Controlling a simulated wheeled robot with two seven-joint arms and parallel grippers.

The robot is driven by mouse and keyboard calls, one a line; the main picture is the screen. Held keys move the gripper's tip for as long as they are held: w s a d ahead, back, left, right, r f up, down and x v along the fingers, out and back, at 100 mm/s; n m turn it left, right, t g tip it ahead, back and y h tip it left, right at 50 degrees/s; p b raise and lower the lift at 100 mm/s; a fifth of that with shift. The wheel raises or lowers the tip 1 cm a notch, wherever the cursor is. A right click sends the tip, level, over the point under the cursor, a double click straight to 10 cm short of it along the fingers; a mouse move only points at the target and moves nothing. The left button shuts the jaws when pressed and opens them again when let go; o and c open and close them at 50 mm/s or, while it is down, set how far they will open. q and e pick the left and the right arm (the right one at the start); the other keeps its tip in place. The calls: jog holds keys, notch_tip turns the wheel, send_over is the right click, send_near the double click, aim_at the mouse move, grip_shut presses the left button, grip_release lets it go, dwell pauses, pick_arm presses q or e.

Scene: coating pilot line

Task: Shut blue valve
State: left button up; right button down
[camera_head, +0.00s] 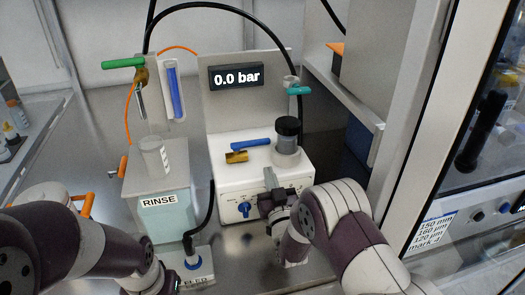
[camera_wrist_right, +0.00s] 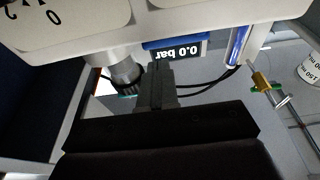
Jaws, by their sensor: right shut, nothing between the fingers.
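The blue valve is a blue lever (camera_head: 251,143) on a brass body (camera_head: 237,157), on top of the white box (camera_head: 225,187) under the pressure display. The lever lies roughly level and points right from the brass body. My right gripper (camera_head: 269,178) is shut and empty in front of the box's right part, below and right of the lever and apart from it. In the right wrist view its dark fingers (camera_wrist_right: 158,82) are together.
A dark-capped jar (camera_head: 287,137) stands on the box beside the lever. A blue knob (camera_head: 244,208) is on the box front. The display (camera_head: 236,76) reads 0.0 bar. Green (camera_head: 123,63) and teal (camera_head: 299,91) levers sit higher. The RINSE tank (camera_head: 165,206) stands left; a glass-fronted cabinet is right.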

aim_at(250, 144)
jog(key=p+x, duration=0.2)
jog(key=x, duration=0.6)
jog(key=b, duration=0.1)
jog(key=w+b, duration=0.1)
jog(key=shift+d+f+b, duration=0.1)
jog(key=shift+f+b, duration=0.15)
jog(key=shift+b, duration=0.15)
jog(key=shift+r, duration=0.25)
